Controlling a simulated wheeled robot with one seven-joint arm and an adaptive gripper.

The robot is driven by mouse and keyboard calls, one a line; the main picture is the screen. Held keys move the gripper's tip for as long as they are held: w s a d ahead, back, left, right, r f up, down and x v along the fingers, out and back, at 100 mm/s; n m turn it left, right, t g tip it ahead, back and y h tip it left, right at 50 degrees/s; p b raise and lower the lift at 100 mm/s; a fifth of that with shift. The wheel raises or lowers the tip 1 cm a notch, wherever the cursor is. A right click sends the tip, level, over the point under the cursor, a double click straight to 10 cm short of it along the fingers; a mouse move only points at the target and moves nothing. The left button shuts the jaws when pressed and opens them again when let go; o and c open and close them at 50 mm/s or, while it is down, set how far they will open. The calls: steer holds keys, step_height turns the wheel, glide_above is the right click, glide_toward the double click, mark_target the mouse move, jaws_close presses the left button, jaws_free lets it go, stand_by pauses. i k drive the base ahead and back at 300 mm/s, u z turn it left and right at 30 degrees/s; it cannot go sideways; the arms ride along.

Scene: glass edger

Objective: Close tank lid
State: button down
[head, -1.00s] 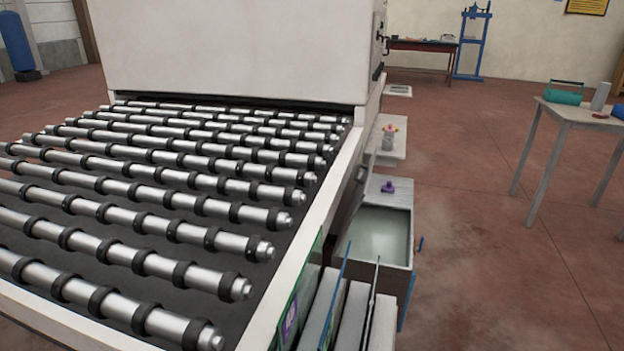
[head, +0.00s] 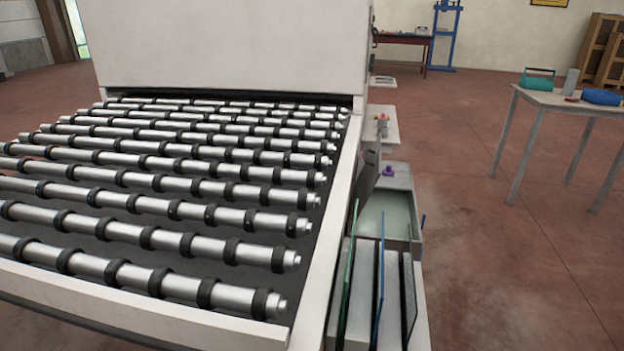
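The tank (head: 418,231) stands on the right side of the roller machine, with its top open and pale greenish water (head: 388,208) showing inside. A grey panel (head: 366,176) leans at a steep tilt along the tank's left side, against the machine; I cannot tell for certain that it is the lid. A small purple knob (head: 388,173) sits at the tank's far end. My gripper is not in view.
The roller conveyor (head: 160,215) fills the left and middle. A rack with upright glass sheets (head: 380,285) stands in front of the tank. A table (head: 560,103) with a teal case (head: 537,82) stands at right. Floor between is clear.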

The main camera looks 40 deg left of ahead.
mark_target(367, 181)
steer(key=z, duration=0.8)
steer(key=i, duration=1.95)
steer(key=u, duration=2.05)
